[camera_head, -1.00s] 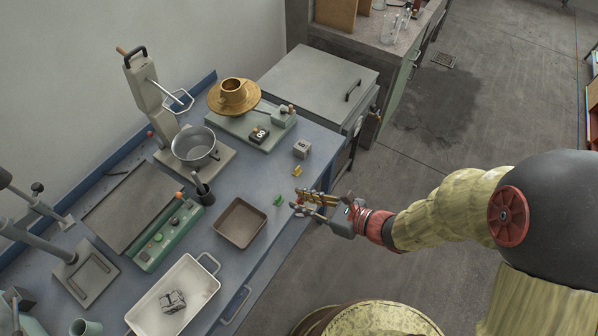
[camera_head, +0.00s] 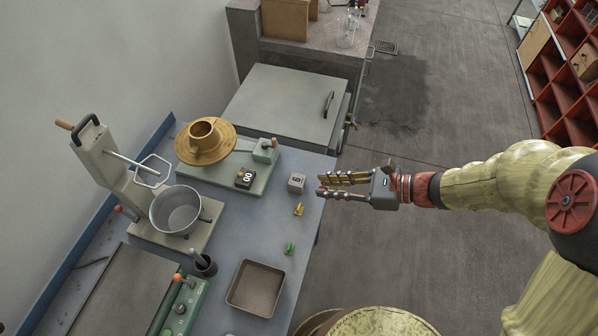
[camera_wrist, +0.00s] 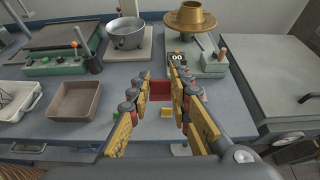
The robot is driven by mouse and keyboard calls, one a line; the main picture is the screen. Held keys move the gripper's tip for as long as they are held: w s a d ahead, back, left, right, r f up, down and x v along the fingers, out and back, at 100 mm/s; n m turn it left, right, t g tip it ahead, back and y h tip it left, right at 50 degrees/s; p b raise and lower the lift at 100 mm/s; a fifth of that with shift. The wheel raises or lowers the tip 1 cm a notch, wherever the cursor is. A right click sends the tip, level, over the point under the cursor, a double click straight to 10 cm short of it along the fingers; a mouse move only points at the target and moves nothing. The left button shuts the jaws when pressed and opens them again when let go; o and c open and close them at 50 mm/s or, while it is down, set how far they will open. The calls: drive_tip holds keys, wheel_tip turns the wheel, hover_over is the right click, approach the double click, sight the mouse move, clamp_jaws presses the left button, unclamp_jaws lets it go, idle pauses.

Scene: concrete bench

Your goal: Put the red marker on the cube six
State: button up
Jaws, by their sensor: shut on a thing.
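The cube six (camera_head: 297,183) is a small grey cube with a dark 6, near the bench's right edge in the head view. My gripper (camera_head: 323,186) is level above the bench edge, just right of the cube in that view. In the wrist view its fingers (camera_wrist: 160,90) are shut on the red marker (camera_wrist: 160,87), a small red block between the tips. Only a trace of red shows at the tips in the head view. I cannot make out the cube six in the wrist view; the fingers and marker may cover it.
A yellow piece (camera_head: 299,209) and a green piece (camera_head: 290,248) lie nearer. A brown tray (camera_head: 238,296), a grey pot (camera_head: 178,212) and a brass-topped device (camera_head: 205,148) stand around.

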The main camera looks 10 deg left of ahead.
drive_tip(key=w+a+f+b, duration=0.3)
drive_tip(key=w+a+f, duration=0.1)
drive_tip(key=w+a, duration=0.2)
drive_tip(key=b, duration=0.2)
hover_over(301, 181)
drive_tip(key=f, duration=0.5)
drive_tip(key=shift+s+d, duration=0.3)
drive_tip(key=shift+w+a+f+b, duration=0.2)
drive_tip(key=shift+f+b, duration=0.4)
drive_tip(key=shift+f, duration=0.4)
drive_tip(key=shift+w+a+f+b, duration=0.15)
drive_tip(key=shift+f+b, duration=0.4)
drive_tip(key=shift+f, duration=0.4)
drive_tip(key=shift+d, duration=0.1)
drive_tip(key=shift+f, duration=0.1)
drive_tip(key=o, duration=0.7)
drive_tip(key=shift+o, duration=0.2)
